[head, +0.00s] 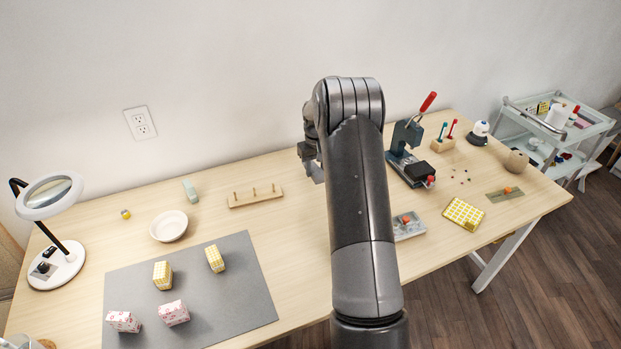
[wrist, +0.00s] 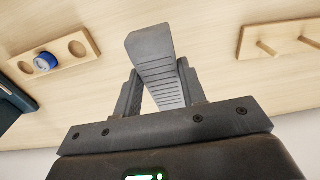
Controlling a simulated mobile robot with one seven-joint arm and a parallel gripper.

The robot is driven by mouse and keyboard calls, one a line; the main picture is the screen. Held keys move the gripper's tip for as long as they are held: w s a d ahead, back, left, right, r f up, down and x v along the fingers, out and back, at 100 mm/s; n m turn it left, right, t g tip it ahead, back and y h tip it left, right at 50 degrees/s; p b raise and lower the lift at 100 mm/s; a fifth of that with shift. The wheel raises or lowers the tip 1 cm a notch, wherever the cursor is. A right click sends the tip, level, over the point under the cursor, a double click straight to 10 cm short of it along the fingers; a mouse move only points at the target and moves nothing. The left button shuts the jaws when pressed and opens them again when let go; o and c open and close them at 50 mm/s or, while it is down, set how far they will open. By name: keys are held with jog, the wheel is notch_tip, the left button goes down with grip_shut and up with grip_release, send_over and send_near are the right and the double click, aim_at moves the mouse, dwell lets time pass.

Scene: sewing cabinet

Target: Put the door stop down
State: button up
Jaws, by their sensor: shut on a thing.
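The door stop (wrist: 152,50) is a grey wedge with a ribbed face. In the wrist view it sits between the two fingers of my gripper (wrist: 160,88), which is shut on it. The wedge sticks out past the fingertips, with the light wooden table (wrist: 205,25) behind it. In the head view my gripper (head: 311,160) is above the back of the table, and part of the grey wedge (head: 318,173) shows under it. My arm hides much of the table's middle there. I cannot tell the wedge's exact height over the table.
A pegged wooden rack (head: 255,196) stands left of my gripper. A dark press (head: 406,150) with a red handle stands to the right. The wrist view shows a wooden holder (wrist: 20,68) with round hollows and a blue piece (wrist: 45,62). Bare tabletop lies around the rack.

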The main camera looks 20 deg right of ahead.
aim_at(311, 185)
jog(key=shift+w+a+f, duration=0.5)
jog(key=shift+w+a, duration=0.1)
jog(key=shift+f, duration=2.05)
jog(key=o, duration=1)
jog(key=shift+f, duration=0.15)
